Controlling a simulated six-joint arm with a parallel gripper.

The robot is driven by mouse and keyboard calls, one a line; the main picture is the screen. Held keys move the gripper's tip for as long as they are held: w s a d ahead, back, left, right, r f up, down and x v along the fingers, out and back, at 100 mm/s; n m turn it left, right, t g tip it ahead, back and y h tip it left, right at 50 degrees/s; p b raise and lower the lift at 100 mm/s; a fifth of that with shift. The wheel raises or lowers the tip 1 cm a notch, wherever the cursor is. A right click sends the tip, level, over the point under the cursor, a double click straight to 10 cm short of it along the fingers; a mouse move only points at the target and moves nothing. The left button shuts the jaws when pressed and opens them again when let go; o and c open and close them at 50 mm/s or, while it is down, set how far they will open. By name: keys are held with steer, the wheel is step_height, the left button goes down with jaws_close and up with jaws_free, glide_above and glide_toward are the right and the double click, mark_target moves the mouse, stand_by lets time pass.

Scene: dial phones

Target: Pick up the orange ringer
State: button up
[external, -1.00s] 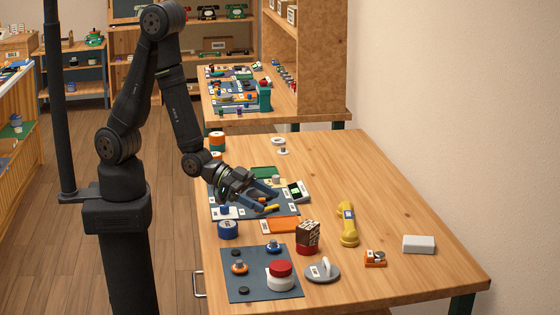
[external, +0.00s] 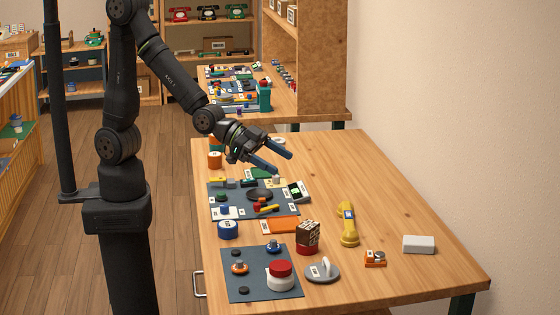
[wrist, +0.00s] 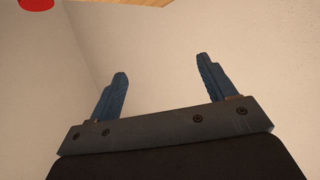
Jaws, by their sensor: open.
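A small orange block with a metallic round part and a white label, which looks like the orange ringer (external: 375,259), sits on the bare wood at the right front of the table. My gripper (external: 283,162) is in the air above the far left part of the table, well away from it. Its blue fingers are spread and empty. In the wrist view my gripper (wrist: 162,75) shows both fingers apart with only wall between them, and the orange block is not in that view.
A white box (external: 418,244) stands right of the orange block. A yellow handset (external: 348,225) lies behind it, and a grey disc (external: 322,270) with an upright white piece is to its left. Dark mats with parts fill the left side. The table's right side is mostly clear.

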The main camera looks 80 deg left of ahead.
steer(key=w+d+f+m+g+y, duration=0.1)
steer(key=w+d+m+g, duration=0.15)
steer(key=w, duration=0.55)
steer(key=w+d+m+g+y, duration=0.15)
steer(key=w+d, duration=0.25)
steer(key=w, duration=0.4)
steer(key=m+g, duration=0.8)
steer(key=m, duration=0.2)
glide_above(376, 253)
steer(key=a, duration=0.2)
steer(key=f, duration=1.4)
steer(key=shift+w+a+f, duration=0.2)
steer(key=shift+f, duration=0.15)
steer(key=shift+n, duration=0.3)
steer(key=shift+x, duration=2.85)
steer(key=shift+a, duration=0.15)
steer(key=c, duration=1.2)
steer(key=shift+r, duration=0.1)
